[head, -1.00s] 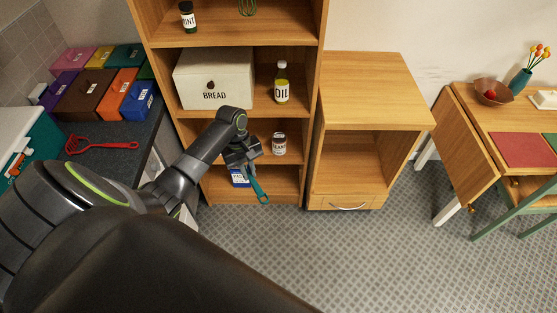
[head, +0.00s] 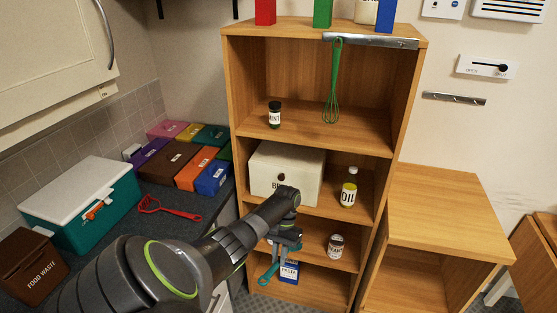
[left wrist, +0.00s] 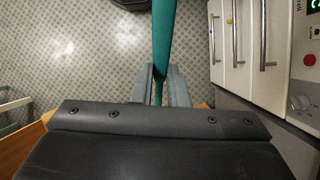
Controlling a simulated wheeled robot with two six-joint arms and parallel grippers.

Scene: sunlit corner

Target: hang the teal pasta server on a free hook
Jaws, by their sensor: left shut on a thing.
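My left gripper (head: 286,242) is shut on the teal pasta server (head: 268,274), in front of the lower shelves. The server hangs down to the left below the fingers. In the left wrist view the teal handle (left wrist: 163,40) runs up between the fingers (left wrist: 160,88). A metal hook rail (head: 372,42) crosses the top front of the shelf unit, with a green whisk (head: 333,85) hanging at its left end. A second hook rail (head: 455,98) is on the wall at right, with nothing hanging on it. My right gripper is not in view.
The wooden shelf unit (head: 228,75) holds a bread box (head: 285,160), an oil bottle (head: 349,187) and jars. A low wooden cabinet (head: 445,210) stands to its right. The counter at left carries several coloured boxes and a red utensil (head: 165,209).

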